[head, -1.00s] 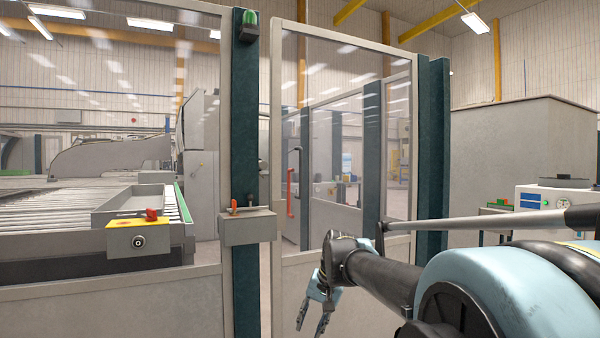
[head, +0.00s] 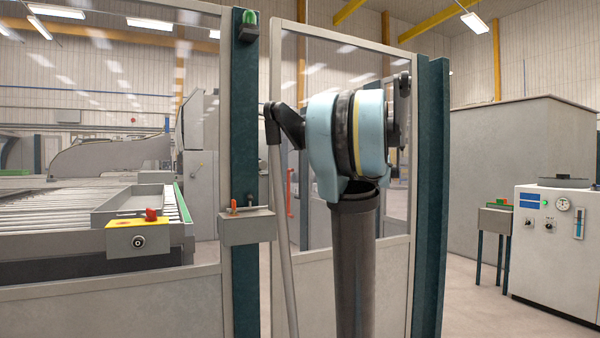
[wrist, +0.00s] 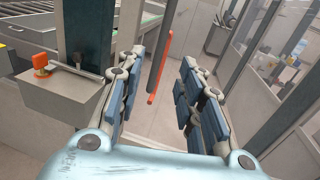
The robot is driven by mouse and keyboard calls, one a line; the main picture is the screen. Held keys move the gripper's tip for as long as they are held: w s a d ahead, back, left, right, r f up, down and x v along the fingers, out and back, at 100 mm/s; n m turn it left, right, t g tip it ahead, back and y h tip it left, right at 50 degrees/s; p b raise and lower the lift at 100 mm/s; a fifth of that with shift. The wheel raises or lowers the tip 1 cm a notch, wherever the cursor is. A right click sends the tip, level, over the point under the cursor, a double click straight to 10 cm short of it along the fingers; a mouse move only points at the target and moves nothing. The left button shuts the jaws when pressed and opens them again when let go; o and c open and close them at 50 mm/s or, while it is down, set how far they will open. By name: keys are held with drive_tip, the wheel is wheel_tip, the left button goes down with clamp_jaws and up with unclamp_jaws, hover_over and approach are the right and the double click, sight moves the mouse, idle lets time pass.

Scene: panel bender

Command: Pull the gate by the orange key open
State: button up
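The gate (head: 312,290), a pale frame with a clear upper pane, stands right of a dark teal post (head: 245,110) in the head view. The orange key (head: 233,207) is on a grey box (head: 247,229) on that post. The key also shows at left in the wrist view (wrist: 40,64). A red-orange upright bar (wrist: 159,68) shows between and beyond my gripper's fingers (wrist: 157,92); it also shows in the head view (head: 290,192). My gripper is open, with nothing between its pads. In the head view my arm hides it and part of the gate.
A roller table (head: 60,205) with a yellow-topped switch box (head: 138,240) lies behind the fence at left. A white control cabinet (head: 555,250) and a small stand (head: 495,222) are at right. Floor between gate and cabinet is clear.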

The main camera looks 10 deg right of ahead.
drive_tip(key=x, duration=1.7)
drive_tip(key=shift+w+d+r, duration=0.2)
drive_tip(key=shift+w+r, duration=0.05)
drive_tip(key=shift+r, duration=0.1)
clamp_jaws()
